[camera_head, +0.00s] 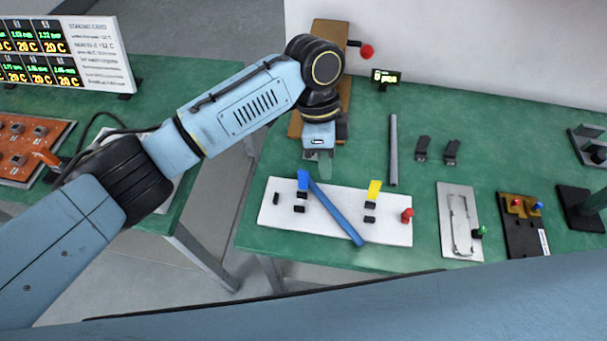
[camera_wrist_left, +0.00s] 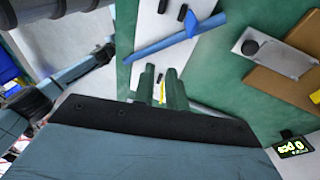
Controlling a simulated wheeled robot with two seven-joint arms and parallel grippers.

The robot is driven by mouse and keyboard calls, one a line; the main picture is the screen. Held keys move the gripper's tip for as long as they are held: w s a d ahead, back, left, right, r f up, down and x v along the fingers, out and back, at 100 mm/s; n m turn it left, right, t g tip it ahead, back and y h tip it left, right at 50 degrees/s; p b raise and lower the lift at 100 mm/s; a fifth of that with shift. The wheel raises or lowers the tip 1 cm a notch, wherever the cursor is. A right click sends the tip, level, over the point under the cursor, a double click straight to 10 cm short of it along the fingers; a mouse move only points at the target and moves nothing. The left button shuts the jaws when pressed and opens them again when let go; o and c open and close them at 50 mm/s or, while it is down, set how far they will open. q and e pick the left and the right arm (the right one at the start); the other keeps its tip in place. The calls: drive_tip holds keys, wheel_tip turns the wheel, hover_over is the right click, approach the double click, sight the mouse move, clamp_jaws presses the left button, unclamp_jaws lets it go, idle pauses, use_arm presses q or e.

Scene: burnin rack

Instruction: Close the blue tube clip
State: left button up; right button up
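A blue clip (camera_head: 302,180) stands up on the left half of a white board (camera_head: 335,222) in the head view. The blue clip also shows at the top of the left wrist view (camera_wrist_left: 190,24). A blue tube (camera_head: 335,213) starts beside it and runs diagonally to the board's front edge; I cannot tell whether it passes through the clip. My left gripper (camera_head: 318,155) points down just behind the board's back edge, near the blue clip and apart from it. In the left wrist view its fingers (camera_wrist_left: 160,88) are apart with nothing held. My right gripper is out of view.
A yellow clip (camera_head: 374,190) and a red knob (camera_head: 407,215) are on the board's right half. A grey rod (camera_head: 393,150), black blocks (camera_head: 437,150) and a metal plate (camera_head: 459,222) lie to the right. A brown stand (camera_head: 330,45) is behind. A gap separates the two green tables.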

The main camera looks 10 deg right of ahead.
sight(303, 179)
use_arm(q)
drive_tip(key=w+a+r+y, duration=0.2)
drive_tip(key=w+a+r, duration=0.1)
drive_tip(key=w+r, duration=0.2)
drive_tip(key=shift+m, duration=0.3)
drive_tip(key=x, duration=1.3)
drive_tip(key=shift+w+f+b, duration=0.3)
drive_tip(key=shift+w, duration=0.05)
drive_tip(key=shift+c, duration=0.4)
clamp_jaws()
